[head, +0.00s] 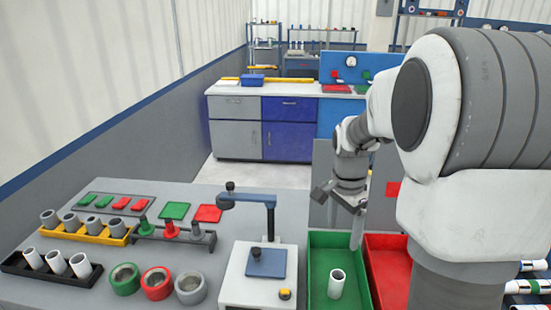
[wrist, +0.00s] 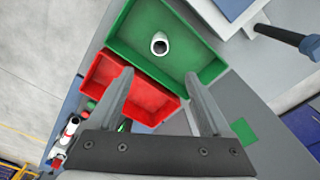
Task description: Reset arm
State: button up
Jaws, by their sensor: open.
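My gripper (wrist: 157,105) is open and empty; its two grey fingers stand wide apart in the wrist view. In the head view my gripper (head: 340,215) hangs above the green tray, with my arm coming in from the right. A white pipe piece (head: 336,284) stands in the green tray (head: 317,240). In the wrist view the pipe (wrist: 159,44) lies beyond the fingertips, apart from them, inside the green tray (wrist: 195,75). The red tray (head: 386,242) sits right beside the green one and looks empty where it shows; my arm hides part of it.
A press-like stand (head: 262,270) with an overhanging arm stands left of the green tray. Grey pipes in a yellow holder (head: 85,233), white pipes in a black holder (head: 52,266) and several rings (head: 157,283) fill the table's left. A cabinet (head: 262,128) stands behind.

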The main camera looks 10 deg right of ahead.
jog(key=s+a+r+n+t, duration=0.2)
jog(key=s+a+r+n, duration=0.3)
jog(key=s+n, duration=0.2)
jog(key=s+a+r+n+t, duration=0.3)
jog(key=s+a+r+n, duration=0.3)
jog(key=s, duration=0.5)
jog(key=shift+s+a+n+y+p, duration=0.15)
jog(key=shift+n+y+p, duration=0.15)
jog(key=shift+n, duration=0.4)
